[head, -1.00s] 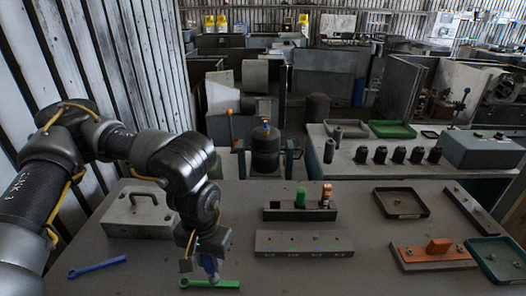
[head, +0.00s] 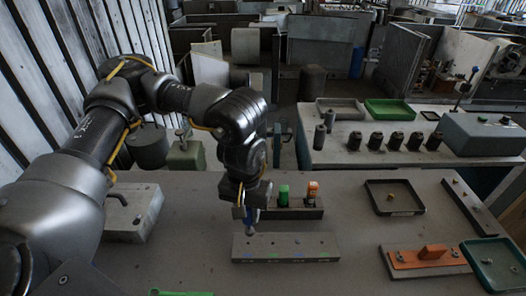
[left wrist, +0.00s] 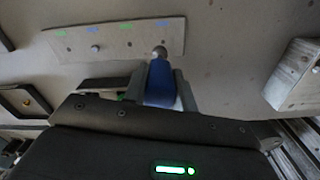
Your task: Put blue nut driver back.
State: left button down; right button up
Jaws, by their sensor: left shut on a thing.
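My left gripper (head: 247,204) is shut on the blue nut driver (head: 252,214). In the left wrist view the driver's blue handle (left wrist: 160,83) sits between the fingers (left wrist: 162,90), with a round metal end beyond it. A green driver (head: 284,195) and an orange one (head: 313,189) stand upright in the rack. My right gripper is out of view.
The grey block (head: 286,247) with blue and green marks lies in front of the rack. A grey box with a handle (head: 135,213) is left. A dark tray (head: 394,197), an orange fixture (head: 425,259) and a teal tray (head: 497,262) are right. A green tool (head: 180,293) lies at the near edge.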

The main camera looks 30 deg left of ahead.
pick_arm(q)
jog(key=w+a+r+n+p, duration=0.4)
jog(key=w+r+n+p, duration=0.2)
jog(key=w+n+p, duration=0.4)
jog(key=shift+w+n+p, duration=0.4)
jog(key=shift+w+n, duration=0.45)
jog(key=shift+n, duration=0.35)
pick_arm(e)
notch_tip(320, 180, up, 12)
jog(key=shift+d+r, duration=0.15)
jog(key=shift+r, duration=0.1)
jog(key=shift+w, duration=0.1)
pick_arm(q)
notch_tip(320, 180, down, 8)
jog(key=b, duration=0.5)
jog(key=shift+b, duration=0.35)
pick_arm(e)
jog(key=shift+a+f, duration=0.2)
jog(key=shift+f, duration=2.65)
